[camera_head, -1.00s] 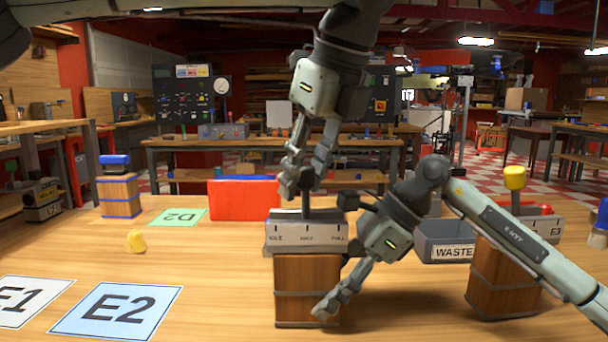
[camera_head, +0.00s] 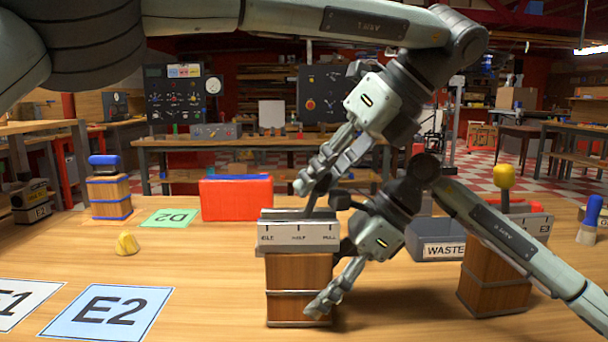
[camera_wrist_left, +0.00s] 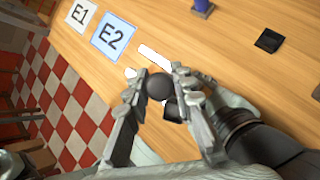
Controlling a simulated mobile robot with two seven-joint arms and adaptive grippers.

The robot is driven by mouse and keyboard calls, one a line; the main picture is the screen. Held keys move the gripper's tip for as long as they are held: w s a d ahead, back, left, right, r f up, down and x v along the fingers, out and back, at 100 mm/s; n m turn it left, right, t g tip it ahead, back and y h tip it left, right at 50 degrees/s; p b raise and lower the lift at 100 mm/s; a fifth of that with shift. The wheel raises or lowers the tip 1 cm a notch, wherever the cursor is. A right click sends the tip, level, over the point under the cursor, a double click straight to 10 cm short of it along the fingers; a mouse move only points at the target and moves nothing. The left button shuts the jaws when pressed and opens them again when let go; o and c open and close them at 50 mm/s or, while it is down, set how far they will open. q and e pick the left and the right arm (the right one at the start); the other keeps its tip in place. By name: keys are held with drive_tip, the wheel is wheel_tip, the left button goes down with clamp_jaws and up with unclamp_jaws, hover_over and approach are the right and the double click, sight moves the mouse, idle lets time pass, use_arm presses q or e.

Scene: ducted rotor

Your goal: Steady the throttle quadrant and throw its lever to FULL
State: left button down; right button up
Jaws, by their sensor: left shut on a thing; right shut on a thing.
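The throttle quadrant (camera_head: 298,285) is a wooden block with a grey top plate (camera_head: 299,232) marked IDLE, HALF and FULL, upright on the table. Its dark lever (camera_head: 311,203) leans right, toward the FULL side; its exact setting is hard to tell. My left gripper (camera_head: 306,187) is shut on the lever's top from above. In the left wrist view the round black knob (camera_wrist_left: 159,86) sits between the fingertips. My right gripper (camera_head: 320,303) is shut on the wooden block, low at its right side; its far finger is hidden.
A second lever unit with a yellow knob (camera_head: 504,176) and a WASTE bin (camera_head: 443,250) stand at right. A red box (camera_head: 237,198) is behind. A yellow lump (camera_head: 127,243), D2 card (camera_head: 170,218) and E2 card (camera_head: 107,312) lie left. A blue-topped block (camera_head: 108,190) stands back left.

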use_arm(q)
drive_tip(key=shift+d+f+y, duration=0.15)
drive_tip(key=shift+d+y, duration=0.25)
drive_tip(key=shift+y, duration=0.1)
drive_tip(key=c, duration=1.3)
unclamp_jaws()
drive_tip(key=shift+o, duration=0.2)
wheel_tip(320, 180, up, 10)
drive_tip(key=shift+r, duration=0.1)
